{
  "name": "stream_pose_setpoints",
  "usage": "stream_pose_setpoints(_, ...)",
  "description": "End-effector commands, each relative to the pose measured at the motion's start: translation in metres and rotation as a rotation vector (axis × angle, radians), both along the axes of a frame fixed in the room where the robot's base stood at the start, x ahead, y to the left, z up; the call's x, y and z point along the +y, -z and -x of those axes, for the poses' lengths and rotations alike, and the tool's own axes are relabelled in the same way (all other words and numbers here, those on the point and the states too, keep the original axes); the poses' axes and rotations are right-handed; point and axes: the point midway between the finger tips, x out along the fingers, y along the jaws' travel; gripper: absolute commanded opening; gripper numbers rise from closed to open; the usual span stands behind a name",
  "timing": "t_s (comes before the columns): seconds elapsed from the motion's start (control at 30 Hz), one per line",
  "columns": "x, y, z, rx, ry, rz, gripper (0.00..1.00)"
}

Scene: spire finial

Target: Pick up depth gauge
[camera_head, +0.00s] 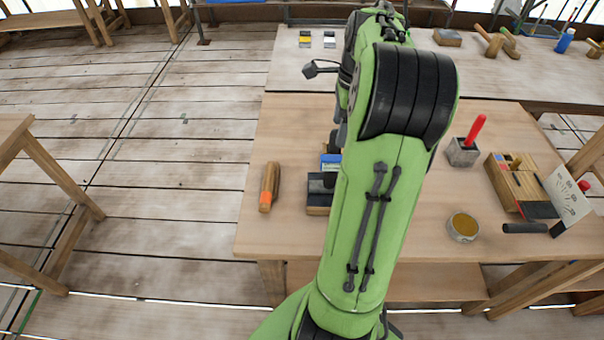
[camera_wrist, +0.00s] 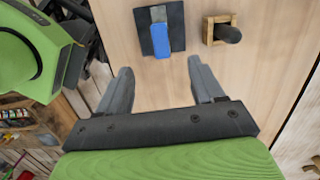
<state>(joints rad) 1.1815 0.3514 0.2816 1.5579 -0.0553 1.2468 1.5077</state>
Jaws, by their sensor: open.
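No piece is clearly marked as the depth gauge, and I cannot tell for certain which one it is. In the wrist view a flat black plate with a blue bar (camera_wrist: 160,35) lies on the tabletop, just beyond my fingertips. My gripper (camera_wrist: 160,65) is open and empty, with bare wood between its fingers. A dark cylinder in a square wooden frame (camera_wrist: 227,33) lies to the right of the plate. In the head view a black and blue piece (camera_head: 319,190) shows beside my arm, partly hidden. My arm hides the gripper there.
A wooden block with an orange end (camera_head: 268,187) lies on the wooden table (camera_head: 290,235), left of my arm. To the right are a grey holder with a red handle (camera_head: 464,151), a round tin (camera_head: 463,227) and a wooden box (camera_head: 515,183). A second table stands behind.

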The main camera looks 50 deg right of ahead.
Motion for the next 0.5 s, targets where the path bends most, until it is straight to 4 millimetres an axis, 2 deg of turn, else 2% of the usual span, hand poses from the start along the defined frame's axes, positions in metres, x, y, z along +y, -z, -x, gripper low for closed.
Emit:
stream_pose_setpoints(0.07,-0.008,0.005,0.004,0.001,0.043,-0.012,0.67)
stream_pose_setpoints(0.17,-0.007,0.018,0.003,0.003,0.055,-0.018,0.67)
stream_pose_setpoints(0.4,-0.001,0.08,-0.002,0.004,0.049,-0.018,0.67)
stream_pose_setpoints(0.5,0.0,0.099,-0.004,0.003,0.05,-0.017,0.67)
